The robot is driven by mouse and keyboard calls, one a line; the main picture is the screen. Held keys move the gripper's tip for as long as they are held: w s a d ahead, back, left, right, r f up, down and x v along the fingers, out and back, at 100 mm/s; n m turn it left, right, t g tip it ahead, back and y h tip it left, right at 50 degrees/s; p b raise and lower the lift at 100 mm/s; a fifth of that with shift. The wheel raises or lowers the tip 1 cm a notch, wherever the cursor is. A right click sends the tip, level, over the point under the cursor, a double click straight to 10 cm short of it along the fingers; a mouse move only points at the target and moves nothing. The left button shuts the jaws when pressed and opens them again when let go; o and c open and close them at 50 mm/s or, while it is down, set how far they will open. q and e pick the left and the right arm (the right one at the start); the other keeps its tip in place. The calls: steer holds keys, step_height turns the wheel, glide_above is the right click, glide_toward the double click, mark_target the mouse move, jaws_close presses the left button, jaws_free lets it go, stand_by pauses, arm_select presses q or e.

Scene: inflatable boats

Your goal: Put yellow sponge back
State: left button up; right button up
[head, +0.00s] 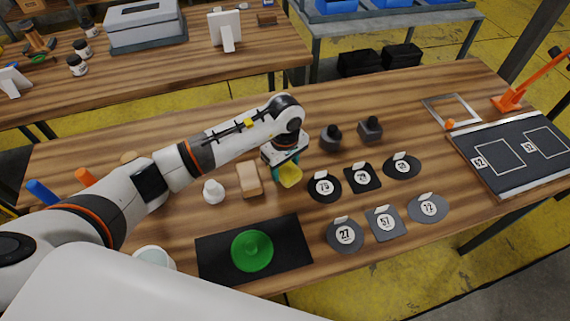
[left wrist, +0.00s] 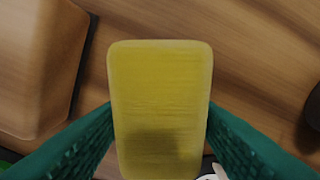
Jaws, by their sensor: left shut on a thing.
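The yellow sponge (head: 291,177) is between the teal fingers of my left gripper (head: 284,165), over the middle of the wooden table. In the left wrist view the sponge (left wrist: 160,90) fills the centre, and the left gripper's fingers (left wrist: 160,140) press on its two sides. The gripper is shut on it. I cannot tell for sure whether the sponge touches the table top. My right gripper is not in view.
A tan block (head: 249,180) and a white knobbed piece (head: 213,191) stand just left of the sponge. Numbered dark discs and squares, such as disc 73 (head: 324,191), lie to its right. A green round piece (head: 252,262) sits on a black mat (head: 212,262) in front.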

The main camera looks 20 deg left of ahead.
mark_target(285, 166)
arm_select(q)
steer(key=shift+f, duration=0.25)
steer(key=o, duration=0.9)
steer(key=shift+r, duration=0.1)
steer(key=shift+o, duration=0.2)
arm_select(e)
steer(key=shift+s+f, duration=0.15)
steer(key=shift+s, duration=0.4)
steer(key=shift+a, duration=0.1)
arm_select(q)
steer(key=shift+r, duration=0.5)
step_height(285, 166, up, 11)
steer(key=b, duration=0.2)
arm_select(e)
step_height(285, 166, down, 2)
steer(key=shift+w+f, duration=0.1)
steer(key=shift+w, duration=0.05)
